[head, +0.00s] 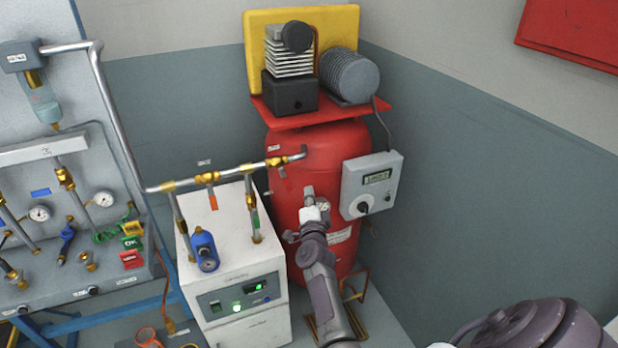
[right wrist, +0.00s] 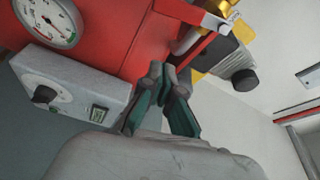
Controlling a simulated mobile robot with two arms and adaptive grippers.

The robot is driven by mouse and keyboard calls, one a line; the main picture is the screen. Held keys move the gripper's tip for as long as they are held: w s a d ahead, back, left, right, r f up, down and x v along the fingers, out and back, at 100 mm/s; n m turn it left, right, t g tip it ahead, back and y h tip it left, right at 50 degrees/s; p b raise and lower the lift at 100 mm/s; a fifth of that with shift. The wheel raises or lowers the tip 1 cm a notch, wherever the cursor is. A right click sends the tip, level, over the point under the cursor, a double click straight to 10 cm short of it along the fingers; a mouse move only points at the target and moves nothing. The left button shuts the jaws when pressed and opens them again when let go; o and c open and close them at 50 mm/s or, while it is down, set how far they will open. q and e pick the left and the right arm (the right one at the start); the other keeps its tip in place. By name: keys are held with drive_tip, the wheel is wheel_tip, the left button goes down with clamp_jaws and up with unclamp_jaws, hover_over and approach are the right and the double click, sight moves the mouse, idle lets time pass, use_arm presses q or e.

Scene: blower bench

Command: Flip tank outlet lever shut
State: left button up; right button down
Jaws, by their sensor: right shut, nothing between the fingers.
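The red tank (head: 292,212) stands in the corner, with the outlet pipe (head: 297,155) leaving its upper left side. A brass outlet valve (head: 275,162) sits on this pipe near the tank. A small lever seems to hang below the valve, but its exact position is too small to tell. A brass fitting (right wrist: 222,6) shows at the top of the right wrist view. My right gripper (head: 308,190) is in front of the tank, below and right of the valve and apart from it. Its fingers (right wrist: 166,78) are shut and empty. My left gripper is out of view.
A grey control box (head: 370,184) hangs right of the tank; its knob (right wrist: 43,94) shows in the wrist view, near a gauge (right wrist: 48,20). The white dryer cabinet (head: 240,314), with an orange-levered valve (head: 212,198) above, stands left. A compressor (head: 292,72) tops the tank.

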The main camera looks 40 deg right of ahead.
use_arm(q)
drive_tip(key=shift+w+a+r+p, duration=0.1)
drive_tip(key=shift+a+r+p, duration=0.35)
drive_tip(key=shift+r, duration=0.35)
use_arm(e)
drive_tip(key=v, duration=0.4)
drive_tip(key=shift+a, duration=0.15)
